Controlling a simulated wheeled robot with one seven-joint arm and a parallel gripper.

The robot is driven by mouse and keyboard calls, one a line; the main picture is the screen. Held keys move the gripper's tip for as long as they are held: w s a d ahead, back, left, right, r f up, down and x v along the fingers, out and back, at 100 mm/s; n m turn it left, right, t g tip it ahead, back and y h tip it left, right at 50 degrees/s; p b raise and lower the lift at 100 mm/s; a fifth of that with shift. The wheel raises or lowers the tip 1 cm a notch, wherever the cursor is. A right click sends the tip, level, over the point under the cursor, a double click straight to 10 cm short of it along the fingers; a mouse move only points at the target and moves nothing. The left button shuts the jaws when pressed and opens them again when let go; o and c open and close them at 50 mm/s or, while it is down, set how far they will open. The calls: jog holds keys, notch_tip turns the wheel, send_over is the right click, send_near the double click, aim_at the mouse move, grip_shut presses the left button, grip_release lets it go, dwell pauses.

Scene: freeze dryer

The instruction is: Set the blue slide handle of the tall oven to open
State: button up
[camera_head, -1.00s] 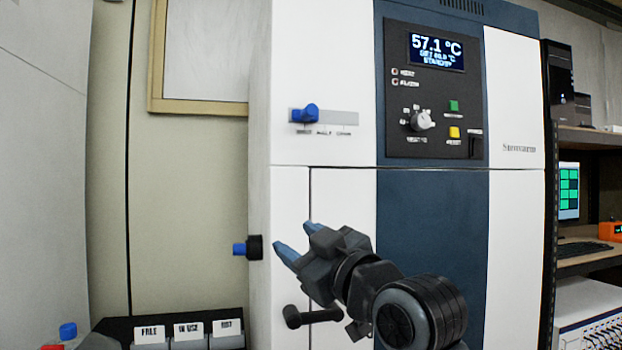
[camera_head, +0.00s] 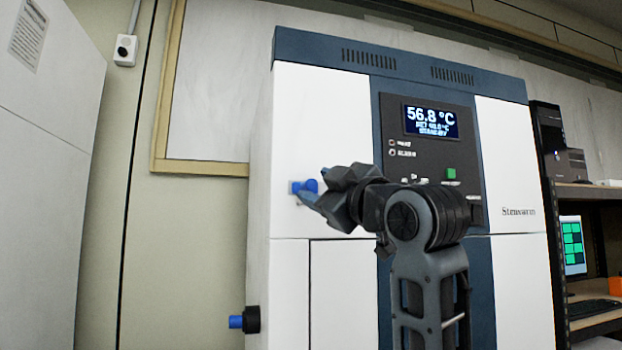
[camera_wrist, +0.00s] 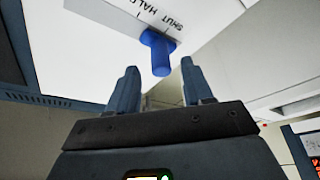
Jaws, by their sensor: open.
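The tall oven (camera_head: 290,140) is white with a dark blue centre panel. Its blue slide handle (camera_head: 309,186) is at the left end of its slot on the upper front. In the wrist view the blue handle (camera_wrist: 158,52) sits by the printed word SHUT, with HALF partly visible further along. My gripper (camera_head: 316,204) is at the handle, partly hiding the slot and its labels in the head view. In the wrist view my gripper (camera_wrist: 159,78) is open, with the handle beyond and between its two fingertips. I cannot tell whether they touch it.
A display (camera_head: 430,122) reads 56.8 °C, with knobs and buttons below, partly behind my arm. A blue-tipped black knob (camera_head: 245,320) sticks out from the oven's left side. Shelves with a monitor (camera_head: 572,246) stand at the right.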

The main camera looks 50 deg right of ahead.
aim_at(314, 187)
jog(key=shift+x, duration=1.7)
jog(key=shift+f, duration=0.1)
grip_shut()
